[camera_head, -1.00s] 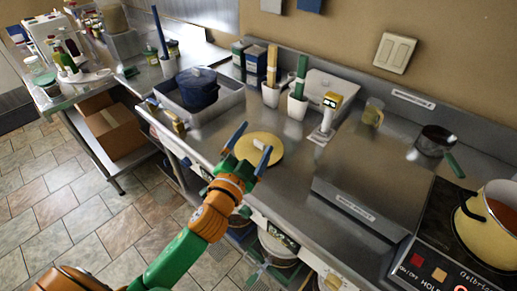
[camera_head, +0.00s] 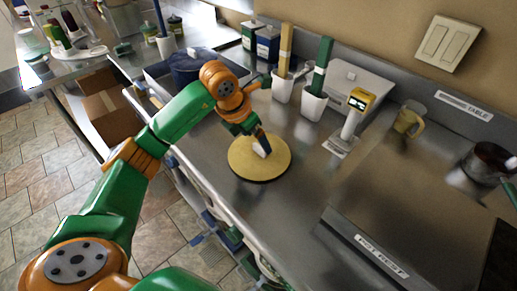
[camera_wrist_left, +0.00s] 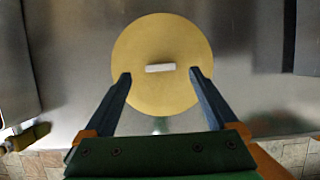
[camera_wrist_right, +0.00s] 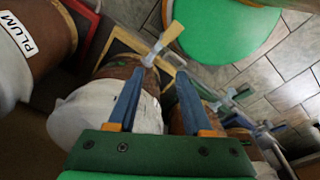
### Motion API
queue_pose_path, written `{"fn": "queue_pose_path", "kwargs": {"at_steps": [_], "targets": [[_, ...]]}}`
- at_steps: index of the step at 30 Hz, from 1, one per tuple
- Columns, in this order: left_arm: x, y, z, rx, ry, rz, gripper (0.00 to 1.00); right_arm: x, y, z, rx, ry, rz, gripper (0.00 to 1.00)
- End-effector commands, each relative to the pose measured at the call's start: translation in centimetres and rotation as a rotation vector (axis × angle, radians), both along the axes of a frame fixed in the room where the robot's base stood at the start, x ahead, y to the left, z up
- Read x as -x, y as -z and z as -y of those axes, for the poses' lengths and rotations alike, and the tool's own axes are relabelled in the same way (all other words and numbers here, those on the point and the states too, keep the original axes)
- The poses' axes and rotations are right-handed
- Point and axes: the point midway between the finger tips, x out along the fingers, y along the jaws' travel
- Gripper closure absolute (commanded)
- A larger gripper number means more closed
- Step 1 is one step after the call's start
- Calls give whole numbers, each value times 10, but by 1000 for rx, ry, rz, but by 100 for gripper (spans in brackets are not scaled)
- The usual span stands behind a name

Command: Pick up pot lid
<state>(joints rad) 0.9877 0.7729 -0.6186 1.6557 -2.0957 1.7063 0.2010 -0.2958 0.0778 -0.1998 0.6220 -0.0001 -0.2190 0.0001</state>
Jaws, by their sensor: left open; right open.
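The pot lid is a flat round yellow disc (camera_head: 245,165) with a small white bar handle, lying on the steel counter. In the left wrist view the lid (camera_wrist_left: 160,100) is centred, and its handle (camera_wrist_left: 160,68) lies between my left fingertips. My left gripper (camera_wrist_left: 160,75) is open, over the lid, with one finger on each side of the handle. I cannot tell exactly how high above the lid the fingers are. In the head view one blue finger appears close by the handle. My right gripper (camera_wrist_right: 160,75) is open and empty, away from the counter.
White cups (camera_head: 312,105) with coloured sticks, a scale-like device (camera_head: 353,112) and a yellow mug (camera_head: 408,122) stand behind the lid. A dark pan (camera_head: 488,160) is at right. Below my right gripper are cloth-covered jars (camera_wrist_right: 110,108) and a green round top (camera_wrist_right: 225,25).

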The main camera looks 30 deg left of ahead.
Motion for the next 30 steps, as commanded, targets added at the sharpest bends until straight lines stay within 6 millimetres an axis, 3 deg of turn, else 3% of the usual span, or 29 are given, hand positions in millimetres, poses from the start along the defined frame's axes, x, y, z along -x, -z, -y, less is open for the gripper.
{"fn": "queue_pose_path", "kwargs": {"at_steps": [2, 6, 13, 14, 21, 24, 30], "targets": [[-6, 10, 1, 3, 0, -6, 7, 5, -14, 0, 1, 0, -9, 50], [-18, 37, -1, 6, 0, -9, 7, 7, -15, 0, 2, 0, -13, 50], [-26, 48, -7, 13, 5, -14, 7, 6, -14, 2, 4, -1, -12, 50], [-26, 48, -7, 13, 5, -14, 13, 6, -14, 2, 4, -1, -12, 50], [-24, 46, -5, 11, 3, -12, 78, 4, -14, 2, 3, -1, -8, 50], [-21, 43, -2, 7, 2, -8, 100, 4, -14, 2, 4, -1, -6, 50], [-17, 39, 3, 2, 2, -2, 100, 3, -14, 1, 3, -1, -5, 50]]}}
